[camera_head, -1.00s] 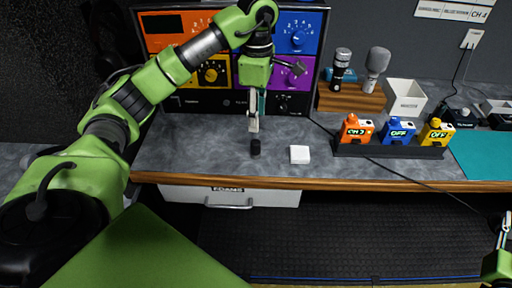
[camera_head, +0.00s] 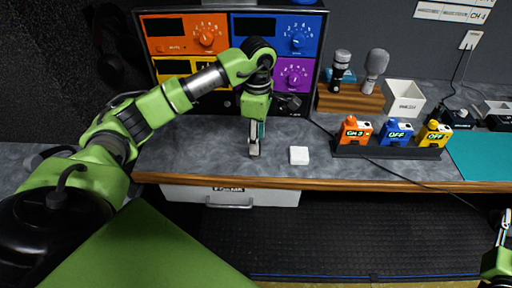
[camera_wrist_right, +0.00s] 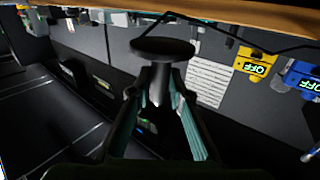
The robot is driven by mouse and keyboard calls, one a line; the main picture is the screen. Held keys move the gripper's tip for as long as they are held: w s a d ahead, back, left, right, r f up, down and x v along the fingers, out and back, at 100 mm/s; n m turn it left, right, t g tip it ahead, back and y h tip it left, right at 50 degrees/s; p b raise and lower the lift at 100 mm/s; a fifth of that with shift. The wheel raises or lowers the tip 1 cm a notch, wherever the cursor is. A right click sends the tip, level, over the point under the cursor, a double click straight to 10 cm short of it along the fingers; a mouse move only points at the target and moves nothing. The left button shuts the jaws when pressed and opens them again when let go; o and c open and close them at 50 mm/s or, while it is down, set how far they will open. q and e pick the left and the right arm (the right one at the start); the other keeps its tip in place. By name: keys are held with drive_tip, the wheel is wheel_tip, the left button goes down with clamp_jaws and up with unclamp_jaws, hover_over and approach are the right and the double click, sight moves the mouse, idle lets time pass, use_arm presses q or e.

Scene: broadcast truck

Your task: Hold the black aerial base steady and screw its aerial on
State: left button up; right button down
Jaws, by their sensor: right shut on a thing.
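My left gripper (camera_head: 254,152) points down at the counter near its front edge. Its fingers cover the spot of the small black aerial base, which I cannot see now; whether they are parted around it or closed is too small to tell. My right gripper (camera_head: 503,232) is at the far right, low in front of the counter. In the right wrist view, my right gripper (camera_wrist_right: 160,105) is shut on a dark piece with a wide round black disc (camera_wrist_right: 163,47) at its end, apparently the aerial. Its stem is mostly hidden between the fingers.
A white block (camera_head: 299,155) lies right of my left gripper. A black rack (camera_head: 390,151) holds orange, blue and yellow units. Microphones on a wooden stand (camera_head: 351,99) and a white bin (camera_head: 404,97) are behind. A thin black cable crosses the counter (camera_head: 210,150).

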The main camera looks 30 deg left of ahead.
use_arm(q)
drive_tip(key=shift+f+p, duration=0.45)
drive_tip(key=shift+f, duration=1.45)
use_arm(e)
drive_tip(key=shift+r, duration=0.8)
use_arm(q)
drive_tip(key=shift+c, duration=0.3)
drive_tip(key=c, duration=0.9)
drive_tip(key=shift+r, duration=0.1)
